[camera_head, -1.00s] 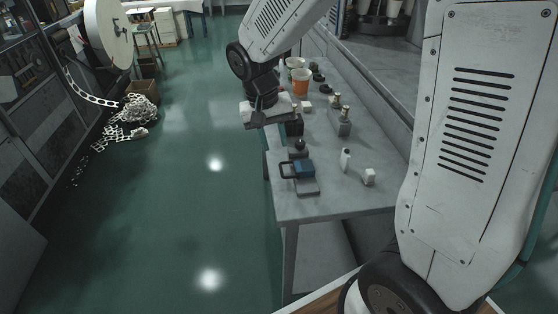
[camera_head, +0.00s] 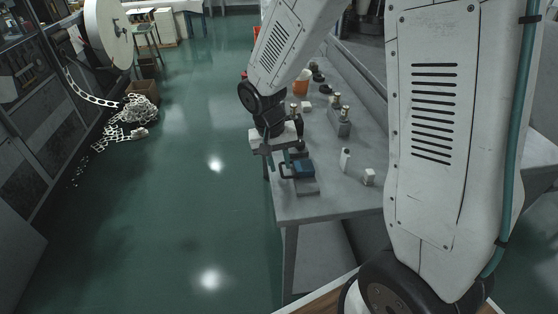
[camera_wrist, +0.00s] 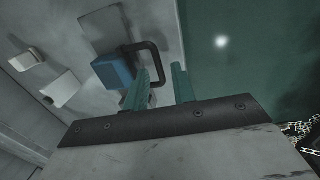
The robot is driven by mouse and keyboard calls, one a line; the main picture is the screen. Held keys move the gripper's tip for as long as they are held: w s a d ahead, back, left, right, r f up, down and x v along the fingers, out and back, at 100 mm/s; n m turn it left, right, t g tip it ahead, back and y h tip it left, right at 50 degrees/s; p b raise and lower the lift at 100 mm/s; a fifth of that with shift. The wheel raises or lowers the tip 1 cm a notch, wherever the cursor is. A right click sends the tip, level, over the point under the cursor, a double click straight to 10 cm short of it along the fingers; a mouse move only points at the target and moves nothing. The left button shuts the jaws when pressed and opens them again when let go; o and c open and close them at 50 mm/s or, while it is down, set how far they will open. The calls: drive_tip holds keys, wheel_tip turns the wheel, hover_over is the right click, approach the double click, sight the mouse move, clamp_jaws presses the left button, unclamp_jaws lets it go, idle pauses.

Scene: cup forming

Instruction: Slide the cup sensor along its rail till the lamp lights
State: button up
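A blue block with a black loop handle, which looks like the cup sensor (camera_head: 303,168), sits on a grey plate (camera_head: 308,188) near the table's left edge. The sensor (camera_wrist: 114,72) also shows in the wrist view. Its handle (camera_wrist: 157,62) sticks out toward the table edge. My gripper (camera_head: 279,161) is above and beside the handle. In the wrist view my gripper (camera_wrist: 160,80) has its two teal fingers apart, with the handle just ahead of the gap. I cannot tell whether they touch. No lit lamp is identifiable, and the rail is not clear.
The grey table (camera_head: 325,208) also holds a white cylinder (camera_head: 346,159), a white block (camera_head: 369,177), a metal fixture (camera_head: 339,122) and an orange cup (camera_head: 301,82) farther back. Green floor is open to the left.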

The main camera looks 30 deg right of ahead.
clamp_jaws()
drive_tip(key=shift+w+d, duration=0.1)
drive_tip(key=shift+w, duration=0.1)
drive_tip(key=shift+o, duration=1.2)
unclamp_jaws()
wheel_tip(320, 180, up, 8)
drive_tip(key=a, duration=0.1)
drive_tip(key=shift+w+a, duration=0.15)
drive_tip(key=shift+w, duration=0.05)
drive_tip(key=shift+f, duration=0.1)
